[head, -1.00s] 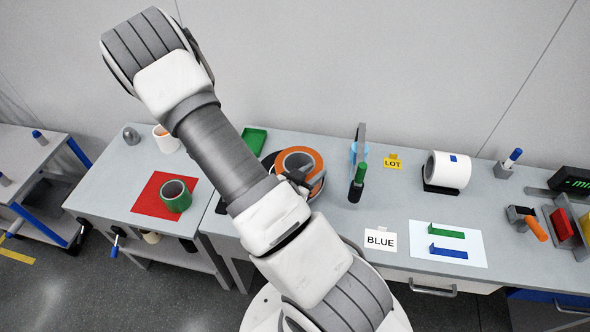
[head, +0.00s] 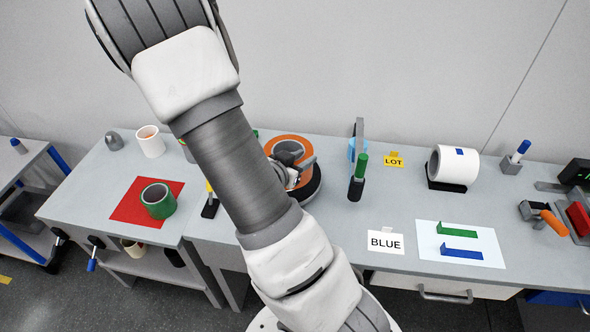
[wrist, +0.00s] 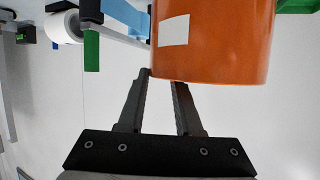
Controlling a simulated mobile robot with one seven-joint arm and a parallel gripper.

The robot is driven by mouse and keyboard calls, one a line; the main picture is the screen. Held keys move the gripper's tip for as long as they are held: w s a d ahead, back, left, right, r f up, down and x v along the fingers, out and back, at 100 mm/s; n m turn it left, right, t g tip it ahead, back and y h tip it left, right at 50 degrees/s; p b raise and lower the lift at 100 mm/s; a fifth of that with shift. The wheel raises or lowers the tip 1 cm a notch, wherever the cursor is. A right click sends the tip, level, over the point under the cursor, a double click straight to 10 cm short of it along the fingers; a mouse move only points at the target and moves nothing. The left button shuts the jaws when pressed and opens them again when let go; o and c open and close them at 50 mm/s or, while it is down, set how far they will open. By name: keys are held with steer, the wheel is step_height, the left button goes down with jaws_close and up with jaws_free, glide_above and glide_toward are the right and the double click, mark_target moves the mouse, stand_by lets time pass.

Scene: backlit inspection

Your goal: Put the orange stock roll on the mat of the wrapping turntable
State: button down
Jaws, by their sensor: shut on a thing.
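The orange stock roll (head: 286,142) is at the centre of the head view, over the dark wrapping turntable (head: 314,188). My gripper (head: 292,172) is at the roll's near side, partly hidden by my arm. In the wrist view the roll (wrist: 225,45) fills the upper right, with a pale label on its side. My gripper's fingers (wrist: 162,78) are at its lower edge; one tip passes out of sight behind the orange wall, so the jaws appear shut on that wall. The mat is mostly hidden, and I cannot tell whether the roll touches it.
A green roll (head: 158,200) stands on a red mat (head: 128,208) at left, with a white roll (head: 150,141) behind. A green-handled tool (head: 358,178) stands right of the turntable. A white roll (head: 454,168) lies on a black cradle further right.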

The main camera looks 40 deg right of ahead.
steer(key=w+d+f+b, duration=0.1)
steer(key=w+f+b, duration=0.1)
steer(key=w+d+f+b, duration=0.1)
steer(key=w+f+b, duration=0.1)
steer(key=f, duration=0.1)
steer(key=w+d+f+b, duration=0.1)
steer(key=w+f+b, duration=0.1)
steer(key=f, duration=0.1)
steer(key=shift+w+f+b, duration=0.15)
steer(key=shift+w+b, duration=0.2)
stand_by(0.4)
steer(key=c, duration=0.6)
jaws_free()
steer(key=shift+a, duration=0.1)
